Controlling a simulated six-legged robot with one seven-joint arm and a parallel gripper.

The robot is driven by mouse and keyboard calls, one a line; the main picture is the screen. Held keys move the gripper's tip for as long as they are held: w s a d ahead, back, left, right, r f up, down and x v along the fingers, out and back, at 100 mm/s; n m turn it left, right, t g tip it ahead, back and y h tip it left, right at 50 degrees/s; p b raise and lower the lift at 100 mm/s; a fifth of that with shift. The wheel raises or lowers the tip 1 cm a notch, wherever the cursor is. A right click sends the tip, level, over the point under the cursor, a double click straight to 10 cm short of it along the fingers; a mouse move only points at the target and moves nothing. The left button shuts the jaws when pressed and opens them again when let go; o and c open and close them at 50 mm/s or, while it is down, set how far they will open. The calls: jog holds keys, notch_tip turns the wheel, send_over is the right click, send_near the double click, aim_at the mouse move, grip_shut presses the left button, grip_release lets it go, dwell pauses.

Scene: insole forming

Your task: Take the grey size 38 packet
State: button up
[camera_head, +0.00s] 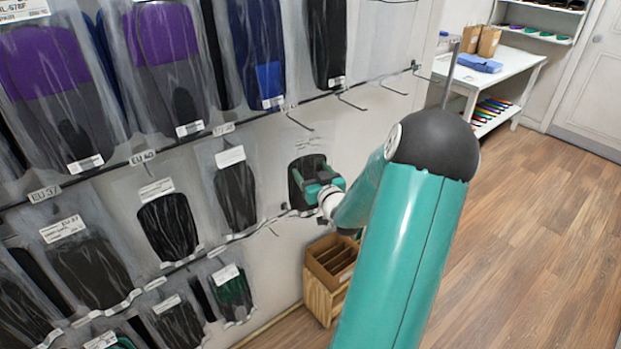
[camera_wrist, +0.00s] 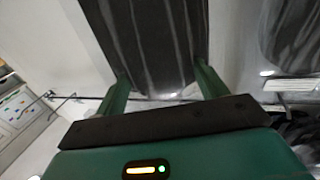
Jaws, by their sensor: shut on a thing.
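A dark grey packet (camera_head: 305,167) hangs at the right end of the middle rail in the head view, with its clear sleeve above it. It fills the top centre of the wrist view (camera_wrist: 155,45), upright between two green fingers. My gripper (camera_head: 318,186) is shut on its lower part; the fingers (camera_wrist: 162,82) stand at its left and right edges. The packet's size label cannot be read, and my gripper hides part of its lower right side.
Other insole packets hang to the left, including a grey one (camera_head: 236,195) and a black one (camera_head: 168,226). Bare hooks (camera_head: 350,101) stick out above. A wooden box (camera_head: 331,258) stands below. A white table (camera_head: 490,75) is at the back; the floor at right is clear.

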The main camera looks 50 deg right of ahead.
jog(key=shift+r, duration=0.15)
jog(key=shift+r, duration=0.2)
jog(key=s+a, duration=0.2)
jog(key=s, duration=0.6)
jog(key=s+a, duration=0.2)
jog(key=s, duration=0.7)
jog(key=shift+s+r, duration=0.3)
jog(key=shift+r, duration=0.1)
